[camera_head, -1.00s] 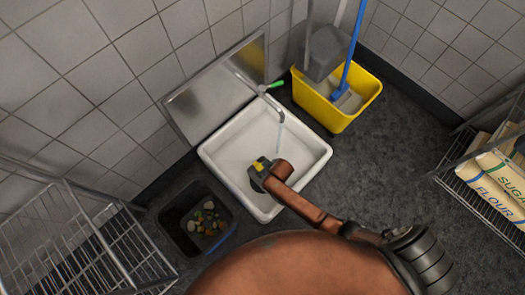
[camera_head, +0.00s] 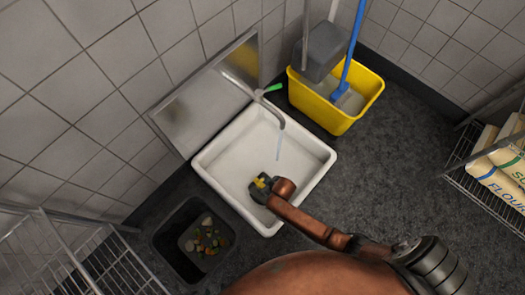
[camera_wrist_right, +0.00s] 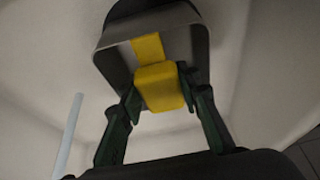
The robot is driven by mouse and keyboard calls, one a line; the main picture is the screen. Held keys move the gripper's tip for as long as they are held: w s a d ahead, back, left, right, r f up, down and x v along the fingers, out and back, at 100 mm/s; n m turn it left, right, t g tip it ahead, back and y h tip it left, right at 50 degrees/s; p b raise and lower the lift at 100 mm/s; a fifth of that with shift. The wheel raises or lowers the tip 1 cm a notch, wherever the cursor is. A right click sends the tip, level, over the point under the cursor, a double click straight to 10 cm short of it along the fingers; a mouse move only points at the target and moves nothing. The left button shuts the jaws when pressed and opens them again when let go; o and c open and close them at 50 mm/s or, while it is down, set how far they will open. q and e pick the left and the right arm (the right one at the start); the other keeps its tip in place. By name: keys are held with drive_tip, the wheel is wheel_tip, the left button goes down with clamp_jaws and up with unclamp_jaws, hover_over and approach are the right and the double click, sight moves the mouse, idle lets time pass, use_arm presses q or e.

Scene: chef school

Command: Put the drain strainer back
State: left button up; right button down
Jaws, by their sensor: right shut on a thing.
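The drain strainer is a dark grey square-rimmed basket (camera_wrist_right: 203,50) with a yellow grip (camera_wrist_right: 160,88), seen close up in the right wrist view. My right gripper (camera_wrist_right: 157,92) is shut on the yellow grip, one dark green finger on each side. In the head view the strainer (camera_head: 259,190) is small and partly hidden by my right wrist, over the front part of the white floor sink (camera_head: 310,150). I cannot tell whether it touches the basin. The drain opening is not visible. My left gripper is not in view.
Water runs from a tap (camera_head: 270,110) into the sink. A dark bin (camera_head: 165,238) with food scraps stands at the left, near a wire rack (camera_head: 75,255). A yellow mop bucket (camera_head: 340,115) stands behind right. A wire shelf with flour and sugar bags (camera_head: 500,170) is far right.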

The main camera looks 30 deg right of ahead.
drive_tip(key=shift+w+r, duration=0.1)
drive_tip(key=shift+f, duration=0.25)
use_arm(q)
drive_tip(key=shift+f, duration=0.1)
use_arm(e)
drive_tip(key=c, duration=1.4)
unclamp_jaws()
drive_tip(key=shift+c, duration=0.2)
drive_tip(key=shift+r, duration=0.1)
drive_tip(key=shift+r, duration=0.25)
drive_tip(key=p+v, duration=0.2)
drive_tip(key=v, duration=0.1)
drive_tip(key=shift+w+r, duration=0.1)
use_arm(q)
drive_tip(key=s+a+r+g+y+p, duration=0.2)
drive_tip(key=s+a+r+g+p, duration=0.3)
drive_tip(key=s+r, duration=0.5)
drive_tip(key=shift+s+a+r+g+p, duration=0.3)
drive_tip(key=shift+a+r+g, duration=0.2)
drive_tip(key=shift+a+r, duration=0.95)
use_arm(e)
drive_tip(key=v, duration=0.8)
drive_tip(key=shift+s+r, duration=0.2)
drive_tip(key=shift+s, duration=0.2)
